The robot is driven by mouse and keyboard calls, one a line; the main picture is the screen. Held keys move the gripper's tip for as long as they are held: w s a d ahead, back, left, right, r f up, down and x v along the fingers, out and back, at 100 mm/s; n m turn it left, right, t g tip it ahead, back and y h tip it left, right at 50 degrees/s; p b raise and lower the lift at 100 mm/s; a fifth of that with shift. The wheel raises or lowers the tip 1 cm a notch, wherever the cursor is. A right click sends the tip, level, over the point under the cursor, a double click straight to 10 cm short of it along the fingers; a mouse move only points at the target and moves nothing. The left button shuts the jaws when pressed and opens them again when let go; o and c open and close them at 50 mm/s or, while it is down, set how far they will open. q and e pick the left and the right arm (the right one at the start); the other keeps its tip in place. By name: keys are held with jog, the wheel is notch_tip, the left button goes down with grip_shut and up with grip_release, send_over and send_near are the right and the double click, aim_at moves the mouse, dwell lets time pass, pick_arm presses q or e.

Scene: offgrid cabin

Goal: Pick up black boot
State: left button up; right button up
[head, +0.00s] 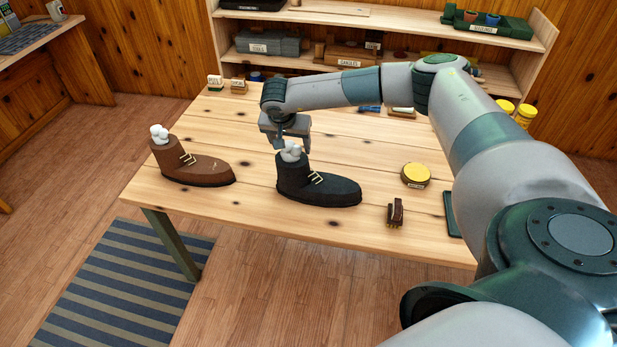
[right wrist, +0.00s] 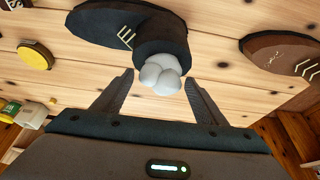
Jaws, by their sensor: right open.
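The black boot (head: 318,187) stands upright on the wooden table, its toe to the right in the head view. White stuffing (head: 291,152) bulges from its top. My right gripper (head: 292,145) is just above and behind the boot's shaft. In the right wrist view, the open fingers (right wrist: 160,95) sit on either side of the white stuffing (right wrist: 160,75), with the black boot (right wrist: 160,36) beyond them. I cannot tell whether the fingers touch it. My left gripper is not in view.
A brown boot (head: 195,168) with white stuffing stands to the left on the table (head: 270,222). A yellow round tin (head: 416,174) and a small brush (head: 396,213) lie to the right. Shelves (head: 385,62) with boxes stand behind the table.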

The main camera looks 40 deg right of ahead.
jog(key=shift+c, duration=0.3)
grip_shut()
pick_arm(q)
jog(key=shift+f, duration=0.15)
pick_arm(e)
jog(key=shift+w+r, duration=0.1)
jog(key=shift+r, duration=0.1)
jog(key=shift+r+b, duration=0.25)
jog(key=shift+b, duration=0.05)
jog(key=shift+r+b, duration=0.8)
jog(key=shift+r, duration=0.85)
pick_arm(q)
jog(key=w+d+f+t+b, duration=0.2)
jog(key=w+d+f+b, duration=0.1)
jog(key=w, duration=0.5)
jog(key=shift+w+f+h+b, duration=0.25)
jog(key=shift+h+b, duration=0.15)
jog(key=shift+b, duration=0.15)
pick_arm(e)
jog(key=s+d+r, duration=0.6)
jog(key=s+r, duration=0.1)
jog(key=s, duration=0.2)
jog(key=shift+s+d, duration=0.25)
jog(key=shift+s, duration=0.15)
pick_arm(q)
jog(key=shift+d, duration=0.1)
